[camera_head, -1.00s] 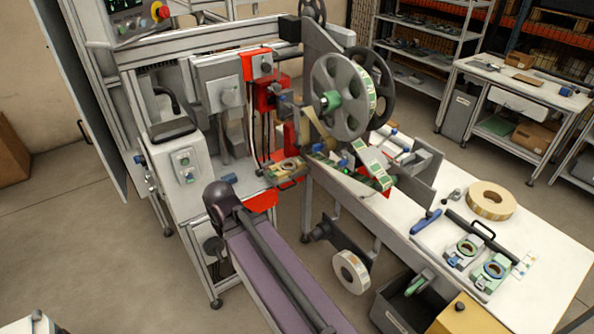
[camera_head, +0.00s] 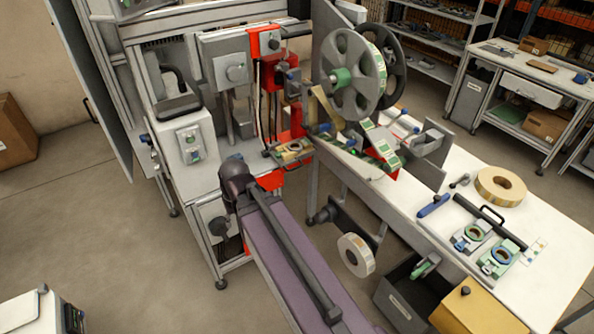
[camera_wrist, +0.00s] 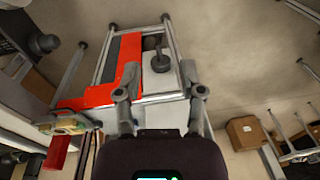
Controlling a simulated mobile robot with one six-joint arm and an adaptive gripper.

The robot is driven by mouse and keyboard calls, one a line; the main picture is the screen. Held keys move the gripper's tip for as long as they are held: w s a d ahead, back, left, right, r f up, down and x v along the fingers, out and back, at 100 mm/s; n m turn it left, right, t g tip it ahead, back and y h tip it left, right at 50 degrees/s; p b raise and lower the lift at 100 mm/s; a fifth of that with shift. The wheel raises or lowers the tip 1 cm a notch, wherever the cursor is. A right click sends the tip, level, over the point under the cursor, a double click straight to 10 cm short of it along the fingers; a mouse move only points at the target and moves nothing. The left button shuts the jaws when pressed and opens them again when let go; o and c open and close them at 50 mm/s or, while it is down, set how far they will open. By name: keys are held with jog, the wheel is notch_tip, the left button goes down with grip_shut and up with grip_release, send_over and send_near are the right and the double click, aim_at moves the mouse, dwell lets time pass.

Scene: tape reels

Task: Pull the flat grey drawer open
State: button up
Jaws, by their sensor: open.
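The flat grey drawer (camera_head: 272,152) seems to be the thin slide at the front of the machine, beside the red parts. A round beige piece lies on it, and a thin dark handle shows at its front edge. In the wrist view this slide (camera_wrist: 42,127) is at the lower left, outside the fingers. My gripper (camera_wrist: 160,67) is open and empty, with its two grey fingers apart in front of the machine's lower side. In the head view my dark wrist is left of and below the slide, and hides the fingers.
The white table (camera_head: 440,185) holds a tape roll (camera_head: 501,186) and small fixtures. A white control box (camera_head: 190,143) is at the left. The floor in front is partly free.

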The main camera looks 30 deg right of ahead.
jog(key=w+d+f+m+t+y+b, duration=0.35)
jog(key=w+d+f+b, duration=0.25)
jog(key=w+f+b, duration=0.25)
jog(key=m+t+h+b, duration=0.5)
jog(key=m+t+b, duration=0.75)
jog(key=b, duration=0.75)
send_near(296, 168)
jog(key=s+r+m+g, duration=0.1)
jog(key=s+r, duration=0.1)
jog(key=s, duration=0.1)
jog(key=shift+d+f+y, duration=0.2)
jog(key=shift+d+y, duration=0.05)
jog(key=shift+d, duration=0.05)
jog(key=shift+w, duration=0.15)
jog(key=w+f+b, duration=0.1)
jog(key=w, duration=0.3)
jog(key=w+f+b, duration=0.1)
jog(key=w, duration=0.3)
jog(key=w+f+b, duration=0.1)
jog(key=w, duration=0.4)
jog(key=shift+w, duration=0.1)
grip_shut()
